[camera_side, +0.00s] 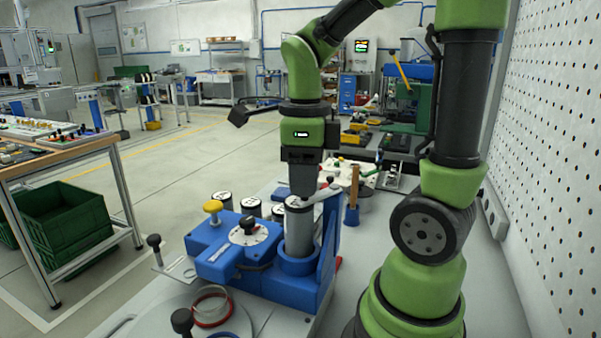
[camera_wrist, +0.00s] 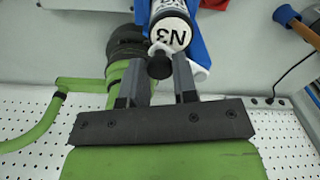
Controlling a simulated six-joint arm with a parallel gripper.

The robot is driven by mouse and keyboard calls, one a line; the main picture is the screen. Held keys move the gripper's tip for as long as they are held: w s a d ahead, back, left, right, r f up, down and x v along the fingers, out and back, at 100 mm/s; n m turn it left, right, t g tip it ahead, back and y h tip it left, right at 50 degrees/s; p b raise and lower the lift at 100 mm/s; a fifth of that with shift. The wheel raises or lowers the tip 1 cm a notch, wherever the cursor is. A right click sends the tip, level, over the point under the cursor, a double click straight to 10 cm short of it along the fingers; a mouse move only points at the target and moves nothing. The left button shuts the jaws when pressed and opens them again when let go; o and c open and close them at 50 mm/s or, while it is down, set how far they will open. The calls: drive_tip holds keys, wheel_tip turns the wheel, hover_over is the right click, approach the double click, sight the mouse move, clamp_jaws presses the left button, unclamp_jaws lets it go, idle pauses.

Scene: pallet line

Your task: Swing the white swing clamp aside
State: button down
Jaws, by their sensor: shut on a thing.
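The white swing clamp (camera_side: 323,192) lies by the top of a grey cylinder (camera_side: 298,228), which stands upright in a blue fixture (camera_side: 262,285). My gripper (camera_side: 302,192) points down at the cylinder's top, beside the clamp. In the wrist view, my gripper (camera_wrist: 158,76) has its fingers on either side of the clamp's black knob (camera_wrist: 160,66). A bit of the white clamp (camera_wrist: 157,47) shows above the knob, at the edge of a white cap (camera_wrist: 170,34) marked N3. In the side view, my gripper partly hides the cylinder's top and the clamp.
A blue block with a round white dial (camera_side: 248,230) and a yellow knob (camera_side: 213,207) stands left of the cylinder. Several white-topped canisters (camera_side: 252,207) stand behind it. Rings (camera_side: 212,306) lie in front.

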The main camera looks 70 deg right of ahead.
drive_tip(key=shift+s+a+n, duration=0.1)
drive_tip(key=shift+s+n, duration=0.85)
drive_tip(key=shift+n, duration=0.8)
drive_tip(key=shift+s+n, duration=0.9)
drive_tip(key=shift+n, duration=0.9)
drive_tip(key=shift+s+a+n, duration=0.1)
drive_tip(key=shift+s+n, duration=0.85)
drive_tip(key=shift+n, duration=0.8)
drive_tip(key=shift+d, duration=0.1)
drive_tip(key=c, duration=0.9)
unclamp_jaws()
wheel_tip(320, 180, up, 10)
drive_tip(key=shift+n, duration=0.3)
